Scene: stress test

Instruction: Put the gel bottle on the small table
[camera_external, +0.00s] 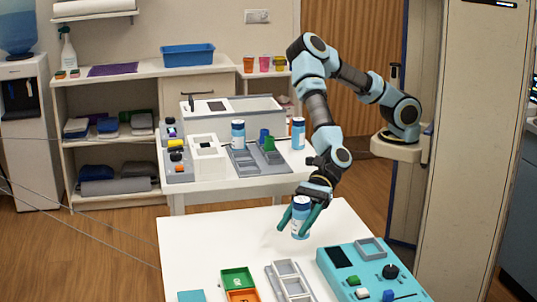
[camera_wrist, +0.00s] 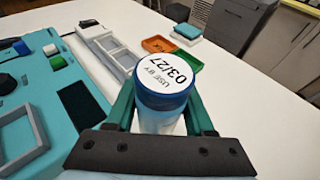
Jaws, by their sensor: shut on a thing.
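A bottle (camera_external: 301,219) with a blue cap and a pale body is held upright in my gripper (camera_external: 299,226), over the far part of the near white table (camera_external: 205,240). I cannot tell if its base touches the tabletop. I take it for the gel bottle, but its side label is not readable. In the wrist view its round white lid label (camera_wrist: 165,72) reads "USE BY 03/27". The teal fingers of my gripper (camera_wrist: 162,112) are shut on both sides of it. The lower body is hidden in the wrist view.
A teal device (camera_external: 365,270), a grey rack (camera_external: 290,282) and green and orange trays (camera_external: 237,279) stand on the near table's front part. Two similar blue-capped bottles (camera_external: 238,134) (camera_external: 298,134) stand on the white table behind, among boxes and trays.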

